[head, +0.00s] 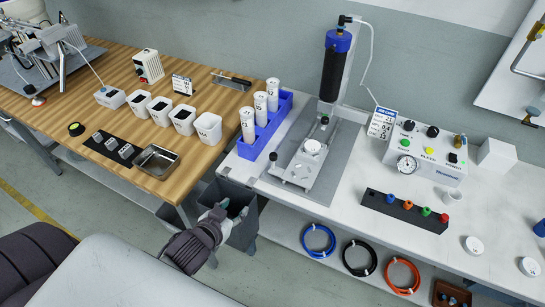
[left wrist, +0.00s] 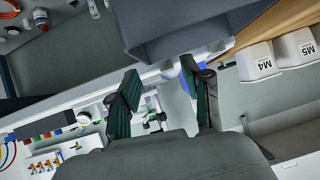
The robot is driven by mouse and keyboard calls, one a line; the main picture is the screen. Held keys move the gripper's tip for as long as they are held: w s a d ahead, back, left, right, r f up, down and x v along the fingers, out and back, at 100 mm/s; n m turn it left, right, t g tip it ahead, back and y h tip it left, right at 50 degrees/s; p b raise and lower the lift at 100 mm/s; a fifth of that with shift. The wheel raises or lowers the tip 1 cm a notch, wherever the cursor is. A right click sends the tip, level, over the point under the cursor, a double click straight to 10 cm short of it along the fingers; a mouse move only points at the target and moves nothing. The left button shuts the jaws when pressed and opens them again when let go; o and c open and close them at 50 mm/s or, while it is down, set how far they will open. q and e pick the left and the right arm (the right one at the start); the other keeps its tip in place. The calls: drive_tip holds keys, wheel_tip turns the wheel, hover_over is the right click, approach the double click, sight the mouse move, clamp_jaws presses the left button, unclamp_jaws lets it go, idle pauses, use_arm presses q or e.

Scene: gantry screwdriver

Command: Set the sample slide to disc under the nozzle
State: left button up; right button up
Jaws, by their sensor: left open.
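The dispensing fixture stands on the white bench, with an upright black syringe barrel (head: 333,72) at its back. A grey sample slide (head: 295,170) lies on its base plate (head: 337,160), and a pale round disc (head: 312,147) shows on it, in front of the barrel's lower end. The nozzle tip is too small to make out. My left gripper (head: 232,208) is open and empty, over the dark bin in front of the bench, left of and nearer than the slide. Its two green-padded fingers (left wrist: 160,100) stand apart in the left wrist view. My right gripper is not in view.
A blue rack (head: 265,128) with white labelled cartridges stands just left of the fixture. The dark bin (head: 243,232) is below my left gripper. A control box (head: 428,152) and a black holder (head: 404,212) with coloured tips are to the right. White cups (head: 208,128) stand on the wooden table.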

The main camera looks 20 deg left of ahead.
use_arm(q)
wheel_tip(320, 180, up, 2)
drive_tip(key=w+a+t+h, duration=0.1)
drive_tip(key=w+t, duration=0.1)
drive_tip(key=t, duration=0.1)
drive_tip(key=m+t+h, duration=0.2)
drive_tip(key=m+h, duration=0.1)
drive_tip(key=h, duration=0.3)
approach(273, 155)
drive_tip(key=x, duration=0.6)
drive_tip(key=f+p+x, duration=0.1)
drive_tip(key=x, duration=0.3)
drive_tip(key=shift+a, duration=0.1)
drive_tip(key=shift+r, duration=0.1)
clamp_jaws()
